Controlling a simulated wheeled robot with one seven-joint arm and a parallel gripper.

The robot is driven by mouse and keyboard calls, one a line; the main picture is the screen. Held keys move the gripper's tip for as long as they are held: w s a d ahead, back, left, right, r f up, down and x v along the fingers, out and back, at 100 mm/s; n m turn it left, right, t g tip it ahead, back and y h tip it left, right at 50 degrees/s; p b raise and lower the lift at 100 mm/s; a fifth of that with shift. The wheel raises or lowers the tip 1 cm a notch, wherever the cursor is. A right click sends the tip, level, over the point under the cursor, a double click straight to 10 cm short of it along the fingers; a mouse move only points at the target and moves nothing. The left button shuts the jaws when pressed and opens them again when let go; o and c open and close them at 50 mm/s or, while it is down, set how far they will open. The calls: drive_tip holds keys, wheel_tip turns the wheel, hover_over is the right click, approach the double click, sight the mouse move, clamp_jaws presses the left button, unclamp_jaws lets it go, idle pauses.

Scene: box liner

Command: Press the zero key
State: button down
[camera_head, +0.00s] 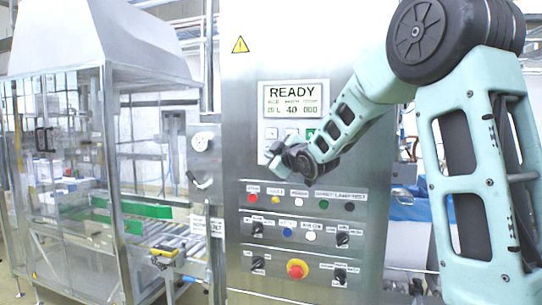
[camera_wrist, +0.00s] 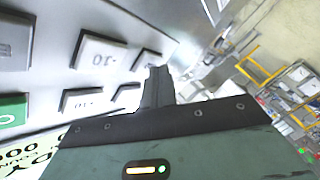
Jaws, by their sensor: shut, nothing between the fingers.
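The control panel's display (camera_head: 293,99) reads READY, with small figures 40 and 000 below. Just under it is a keypad with a white key (camera_head: 271,133) and a green key (camera_head: 311,134); my wrist hides most of the rest. My gripper (camera_head: 273,160) is in front of the keypad's lower left. In the wrist view my shut, empty fingers (camera_wrist: 155,80) are beside pale raised keys; one key (camera_wrist: 99,56) seems marked 10 with a sign. Another marked key (camera_wrist: 84,100) lies nearer the display. I cannot tell which key is zero, or whether the fingertips touch a key.
Below the keypad are rows of coloured buttons (camera_head: 301,194), black rotary switches (camera_head: 342,239) and a red emergency stop (camera_head: 297,269) on yellow. A glazed machine enclosure (camera_head: 75,150) with a conveyor stands left. Open room shows beyond the panel edge in the wrist view.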

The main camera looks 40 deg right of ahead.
drive_tip(key=shift+s+a+b, duration=0.35)
drive_tip(key=shift+s+a, duration=0.05)
drive_tip(key=shift+a, duration=0.05)
drive_tip(key=shift+a, duration=0.1)
drive_tip(key=s+a+b, duration=0.1)
drive_tip(key=a+b, duration=0.1)
drive_tip(key=s+a+b, duration=0.1)
drive_tip(key=s+b, duration=0.1)
drive_tip(key=shift+a, duration=0.4)
idle(0.7)
